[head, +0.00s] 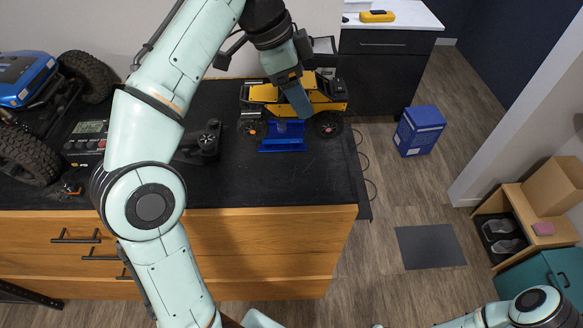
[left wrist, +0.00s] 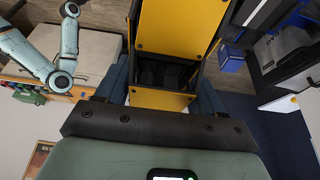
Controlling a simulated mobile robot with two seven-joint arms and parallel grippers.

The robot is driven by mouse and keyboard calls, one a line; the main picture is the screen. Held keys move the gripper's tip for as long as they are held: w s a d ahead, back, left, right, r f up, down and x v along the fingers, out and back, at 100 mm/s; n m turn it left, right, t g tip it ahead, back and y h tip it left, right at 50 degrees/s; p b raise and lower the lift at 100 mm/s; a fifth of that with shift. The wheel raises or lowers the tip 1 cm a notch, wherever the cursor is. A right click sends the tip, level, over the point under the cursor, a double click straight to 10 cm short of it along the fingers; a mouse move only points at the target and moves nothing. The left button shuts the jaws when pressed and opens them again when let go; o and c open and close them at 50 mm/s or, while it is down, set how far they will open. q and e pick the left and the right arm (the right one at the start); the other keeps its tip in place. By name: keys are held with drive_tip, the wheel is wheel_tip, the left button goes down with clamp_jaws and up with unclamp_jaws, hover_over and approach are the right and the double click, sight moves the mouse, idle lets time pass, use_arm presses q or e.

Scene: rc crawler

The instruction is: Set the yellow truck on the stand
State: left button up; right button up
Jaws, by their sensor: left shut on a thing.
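The yellow truck (head: 262,94), with black wheels, is over the blue stand (head: 283,143) near the right end of the black worktop. My left gripper (head: 298,97) comes down on the truck from above and is shut on its yellow upper body. In the left wrist view the truck's yellow panels (left wrist: 175,28) fill the space between the blue fingers (left wrist: 165,88). The truck looks level, with its wheels on either side of the stand. I cannot tell whether its underside touches the stand. My right gripper is not in view; only part of the right arm shows at the lower right.
A blue truck (head: 22,80) with big tires stands at the worktop's left end. A charger (head: 86,140) and a black controller (head: 200,142) lie between. The worktop (head: 250,187) is bare in front of the stand. A blue box (head: 419,131) stands on the floor to the right.

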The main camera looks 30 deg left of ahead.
use_arm(q)
wheel_tip(320, 180, down, 6)
drive_tip(key=shift+r, duration=0.25)
wheel_tip(320, 180, down, 13)
drive_tip(key=b, duration=0.3)
drive_tip(key=shift+w, duration=0.1)
drive_tip(key=shift+f, duration=0.5)
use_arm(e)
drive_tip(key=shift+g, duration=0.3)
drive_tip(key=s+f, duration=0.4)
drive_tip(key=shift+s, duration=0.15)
